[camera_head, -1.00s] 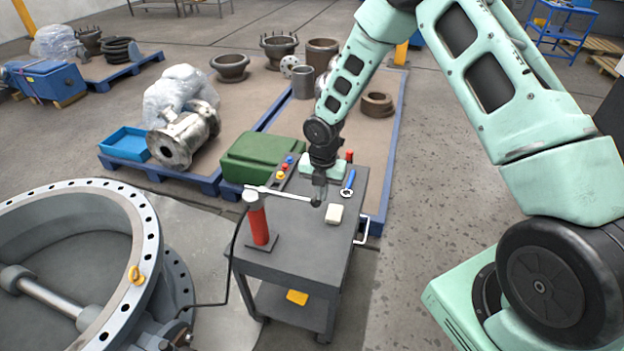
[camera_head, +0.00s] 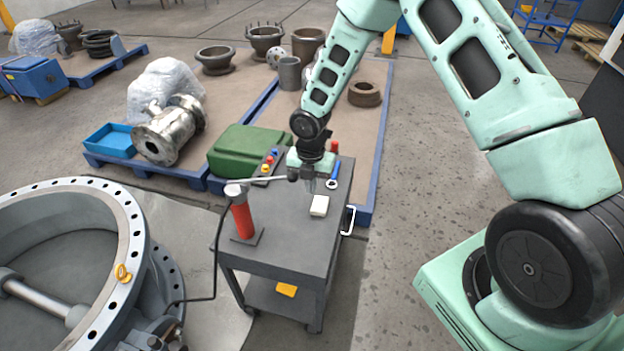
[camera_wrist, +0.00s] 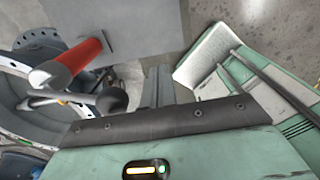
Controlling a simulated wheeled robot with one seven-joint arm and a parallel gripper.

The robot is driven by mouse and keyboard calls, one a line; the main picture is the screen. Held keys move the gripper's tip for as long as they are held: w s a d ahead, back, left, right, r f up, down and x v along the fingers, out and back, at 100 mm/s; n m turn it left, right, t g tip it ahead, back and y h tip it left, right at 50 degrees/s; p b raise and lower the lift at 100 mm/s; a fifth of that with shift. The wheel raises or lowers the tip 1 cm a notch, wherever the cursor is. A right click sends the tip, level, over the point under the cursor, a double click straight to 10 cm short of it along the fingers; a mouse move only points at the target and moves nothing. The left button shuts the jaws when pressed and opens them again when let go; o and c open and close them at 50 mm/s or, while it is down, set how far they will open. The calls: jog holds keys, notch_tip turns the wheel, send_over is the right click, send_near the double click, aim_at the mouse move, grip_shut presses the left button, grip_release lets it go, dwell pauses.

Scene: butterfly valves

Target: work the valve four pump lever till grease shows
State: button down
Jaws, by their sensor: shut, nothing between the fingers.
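The grease pump (camera_head: 243,220), a red cylinder with a pale cap, stands upright on the grey cart (camera_head: 283,240). Its thin pale lever (camera_head: 265,181) reaches right from the cap, its dark ball end beside my gripper (camera_head: 312,187). In the wrist view the red pump (camera_wrist: 75,58) is at upper left, and the lever's black ball (camera_wrist: 112,98) lies just left of my gripper (camera_wrist: 157,85). My gripper is shut and empty, above the cart top; I cannot tell whether it touches the ball. A dark hose (camera_head: 214,262) runs from the pump toward the big valve (camera_head: 125,250). No grease is visible.
A white block (camera_head: 320,206), a blue-handled tool (camera_head: 333,178) and a small box with coloured buttons (camera_head: 268,163) lie on the cart. A green case (camera_head: 243,150) is behind it. Bare floor lies to the cart's right.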

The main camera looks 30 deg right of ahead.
jog(key=s+d+r+b, duration=0.2)
jog(key=d+r, duration=0.1)
jog(key=r, duration=0.7)
jog(key=shift+s, duration=0.35)
jog(key=shift+r, duration=0.1)
